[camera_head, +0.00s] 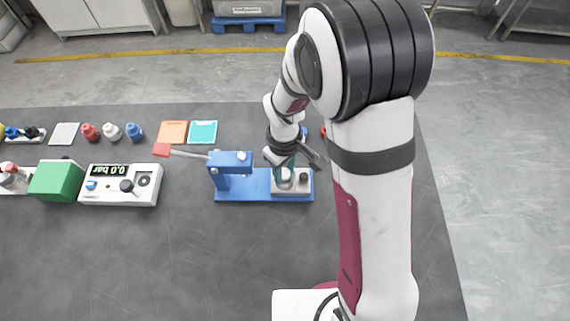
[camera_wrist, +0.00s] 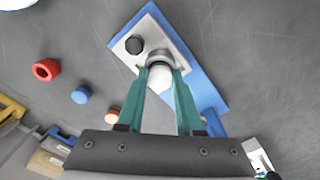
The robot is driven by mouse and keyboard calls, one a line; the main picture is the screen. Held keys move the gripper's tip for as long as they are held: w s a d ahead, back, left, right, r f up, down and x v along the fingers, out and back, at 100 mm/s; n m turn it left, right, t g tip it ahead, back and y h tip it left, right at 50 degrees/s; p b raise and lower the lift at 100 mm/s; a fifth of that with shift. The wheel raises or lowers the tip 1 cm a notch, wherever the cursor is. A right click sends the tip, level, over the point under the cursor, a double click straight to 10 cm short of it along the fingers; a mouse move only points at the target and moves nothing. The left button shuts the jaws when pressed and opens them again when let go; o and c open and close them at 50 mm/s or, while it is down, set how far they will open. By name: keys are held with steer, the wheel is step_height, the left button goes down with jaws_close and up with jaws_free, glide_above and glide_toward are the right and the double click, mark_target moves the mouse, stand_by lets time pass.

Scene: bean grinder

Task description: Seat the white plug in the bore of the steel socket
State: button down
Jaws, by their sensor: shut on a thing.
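The white plug (camera_wrist: 159,79) is between the green fingers of my gripper (camera_wrist: 161,75) in the wrist view, and the fingers are shut on it. The steel socket (camera_wrist: 157,58) shows as a grey rim just past the plug, on a light plate (camera_wrist: 172,47). The plug overlaps the socket in this view, so I cannot tell how deep it sits in the bore. In the head view my gripper (camera_head: 286,168) points down over the plate (camera_head: 292,190), and the white plug (camera_head: 286,175) shows at its fingertips. The bore is hidden.
A black knob (camera_wrist: 134,45) stands on the plate beside the socket. The plate is on a blue base (camera_head: 245,187) with a lever press (camera_head: 230,160) to the left. A red ring (camera_wrist: 46,69) and a blue cap (camera_wrist: 81,94) lie nearby. The front tabletop is clear.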

mark_target(287, 175)
steer(key=shift+d+f, duration=0.1)
steer(key=shift+f, duration=0.2)
steer(key=shift+s+d+f, duration=0.1)
steer(key=shift+f, duration=0.45)
steer(key=c, duration=0.6)
jaws_free()
steer(key=shift+o, duration=0.2)
step_height(287, 175, up, 14)
steer(key=f, duration=0.1)
steer(key=s+d+r+m, duration=0.2)
steer(key=s+d+m, duration=0.1)
steer(key=s+m, duration=0.4)
steer(key=s+d+r+m+y, duration=0.1)
steer(key=s+d+r+m, duration=0.2)
steer(key=s+m, duration=0.4)
steer(key=s, duration=0.5)
steer(key=shift+d+r+m+y, duration=0.2)
steer(key=shift+r+m+y, duration=0.1)
